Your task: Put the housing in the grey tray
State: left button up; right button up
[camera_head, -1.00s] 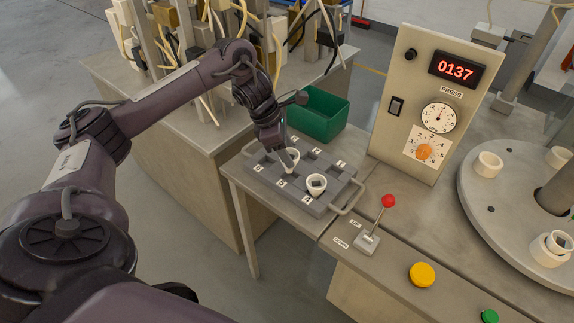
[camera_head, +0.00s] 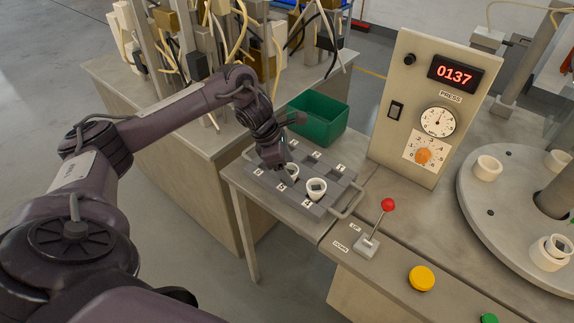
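The grey tray (camera_head: 331,208) lies on the small bench at the centre, with numbered compartments. A white cup-like housing (camera_head: 293,173) is at the tray, partly hidden by my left gripper (camera_head: 282,166). A second white housing (camera_head: 316,189) with a dark inside sits upright in the tray's front right part. My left gripper points down over the tray, right at the first housing. Its fingers are too small and too covered to show whether they grip it. My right gripper is not in view.
A green bin (camera_head: 320,118) stands behind the tray. A press panel (camera_head: 425,105) stands to the right, with a red-knobbed lever (camera_head: 388,205) and a yellow button (camera_head: 422,278) in front. The round table (camera_head: 500,215) carries several white ring-like parts. A wire handle (camera_head: 352,200) sticks out at the tray's right.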

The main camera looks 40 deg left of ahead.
pick_arm(q)
jog(key=p+v, duration=0.2)
jog(key=v, duration=1)
jog(key=shift+r, duration=0.15)
jog(key=shift+d, duration=0.1)
